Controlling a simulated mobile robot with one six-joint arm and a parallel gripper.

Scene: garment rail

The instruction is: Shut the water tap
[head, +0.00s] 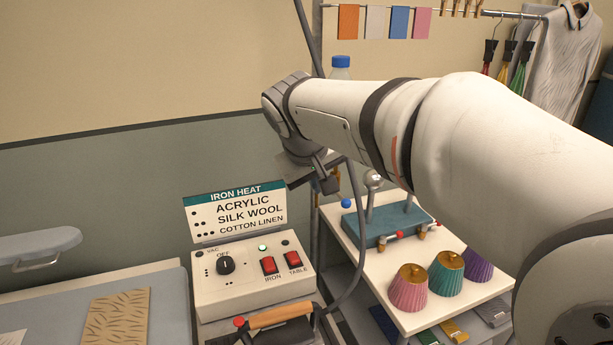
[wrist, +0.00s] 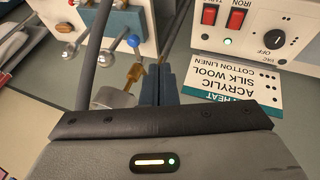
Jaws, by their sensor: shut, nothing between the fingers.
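The water tap shows in the wrist view as a small brass body (wrist: 134,72) with a lever ending in a blue ball (wrist: 133,40). In the head view the blue ball (head: 346,203) shows just below my gripper (head: 318,181), and the tap body is mostly hidden. In the wrist view my gripper (wrist: 159,82) is shut and empty, its fingers just right of the brass body. I cannot tell whether they touch it. A grey cylinder (wrist: 114,97) sits below the brass body.
The iron control box (head: 255,277) with its sign stands left of my gripper. A dark hose (head: 357,245) hangs near the tap. A blue-capped bottle (head: 340,67) stands above my arm.

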